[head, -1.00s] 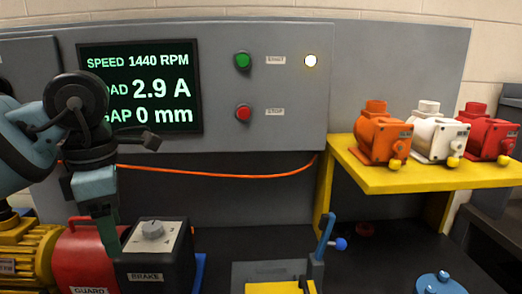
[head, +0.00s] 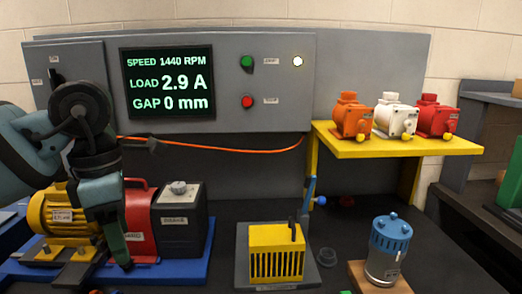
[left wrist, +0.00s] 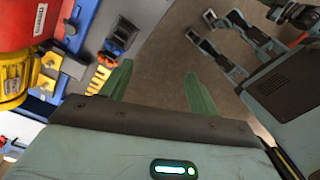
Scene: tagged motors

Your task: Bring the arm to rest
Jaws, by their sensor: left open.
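My left gripper (head: 118,250) hangs with its green fingers pointing down, in front of the red guard and left of the brake box in the head view. In the left wrist view its two green fingers (left wrist: 160,88) stand apart with only brown floor between them, so it is open and empty. My left arm covers part of the yellow motor (head: 50,215) and of the red guard (head: 143,205). My right gripper cannot be made out in either view.
The dark brake box (head: 180,235) stands on a blue base. A yellow slotted block (head: 275,262) and a blue-topped canister (head: 385,255) are further right. Orange (head: 352,118), white (head: 396,118) and red (head: 437,118) motors stand on a yellow shelf (head: 400,148).

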